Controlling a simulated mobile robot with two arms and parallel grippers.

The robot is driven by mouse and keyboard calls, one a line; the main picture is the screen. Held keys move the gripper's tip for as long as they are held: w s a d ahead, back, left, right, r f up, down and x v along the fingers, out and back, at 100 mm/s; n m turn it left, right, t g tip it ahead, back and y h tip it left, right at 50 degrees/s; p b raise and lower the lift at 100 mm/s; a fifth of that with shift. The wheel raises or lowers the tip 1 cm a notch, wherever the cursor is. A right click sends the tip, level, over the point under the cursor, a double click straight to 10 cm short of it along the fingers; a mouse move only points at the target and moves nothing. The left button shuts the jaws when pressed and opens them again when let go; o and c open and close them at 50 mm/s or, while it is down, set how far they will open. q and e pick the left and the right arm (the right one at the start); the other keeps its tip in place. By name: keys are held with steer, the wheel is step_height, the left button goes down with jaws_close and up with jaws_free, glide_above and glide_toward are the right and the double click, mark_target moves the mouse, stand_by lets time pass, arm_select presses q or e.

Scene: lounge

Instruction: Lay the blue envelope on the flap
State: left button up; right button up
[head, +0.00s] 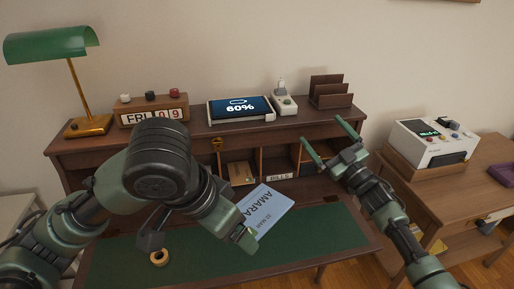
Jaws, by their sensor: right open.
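The blue envelope (270,206), printed with AMARA, is in front of the pigeonholes and over the back of the flap, tilted in the picture. The flap (200,265) is the open, green-topped writing surface of the wooden desk. My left gripper (246,238) overlaps the envelope's lower left edge and appears shut on it; the arm hides part of the grip. My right gripper (330,143) is open and empty, its fingers in front of the desk's upper right part, apart from the envelope.
A roll of tape (159,258) lies on the flap at left. A lamp (75,85), calendar (150,112), tablet (240,107), white device (283,103) and letter rack (331,92) stand on the desk top. A white machine (432,143) is at right. The flap's right side is clear.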

steer(key=s+a+r+n+g+y, duration=0.3)
steer(key=s+a+r+n+g, duration=0.3)
steer(key=a, duration=0.3)
steer(key=s+a+r+n+g+y, duration=0.2)
steer(key=s+a+r+n+g, duration=0.25)
steer(key=a+g, duration=0.35)
steer(key=s+a+r+n+g+y, duration=0.3)
steer(key=s+a+r+n+g, duration=0.3)
steer(key=a, duration=0.4)
steer(key=s+a+n+g+h, duration=0.2)
steer(key=s, duration=0.1)
steer(key=m+t+h, duration=0.2)
steer(key=t+h, duration=0.1)
steer(key=h, duration=1.5)
glide_above(257, 204)
step_height(257, 204, down, 4)
steer(key=shift+n, duration=0.25)
step_height(257, 204, down, 12)
